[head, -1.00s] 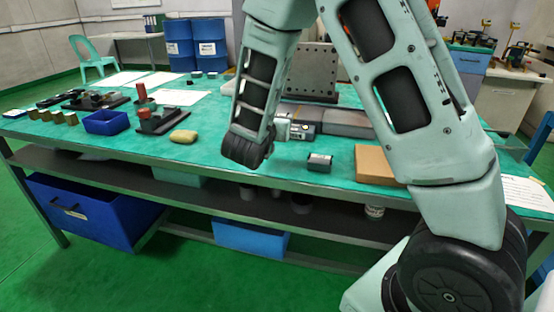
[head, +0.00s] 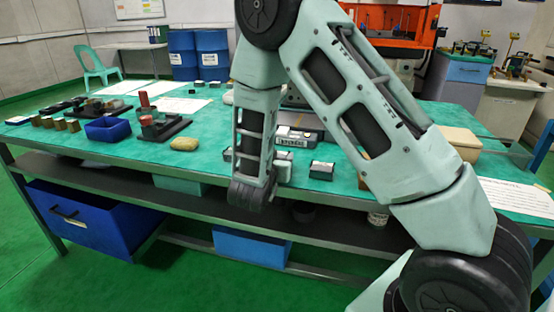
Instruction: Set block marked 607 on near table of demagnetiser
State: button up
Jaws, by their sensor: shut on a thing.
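My gripper (head: 283,171) is mostly hidden behind my dark wrist; only pale edges show beside it, over the near part of the green table. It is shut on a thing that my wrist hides. A low grey unit with a pale label (head: 295,142), which looks like the demagnetiser, lies just behind my gripper and is partly covered by my arm. A small dark block with a pale front face (head: 321,169) stands on the table right of my gripper, apart from it. Its marking is too small to read, and I cannot make out 607 anywhere.
A yellowish lump (head: 185,143), a blue tray (head: 107,129) and a dark fixture with a red part (head: 158,125) lie left on the green table (head: 215,170). A tan box (head: 452,142) stands right. Bare table lies between the lump and my wrist.

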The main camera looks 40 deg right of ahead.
jog(key=shift+f, duration=0.1)
jog(key=shift+f, duration=0.15)
jog(key=o, duration=1.4)
jog(key=shift+f, duration=0.1)
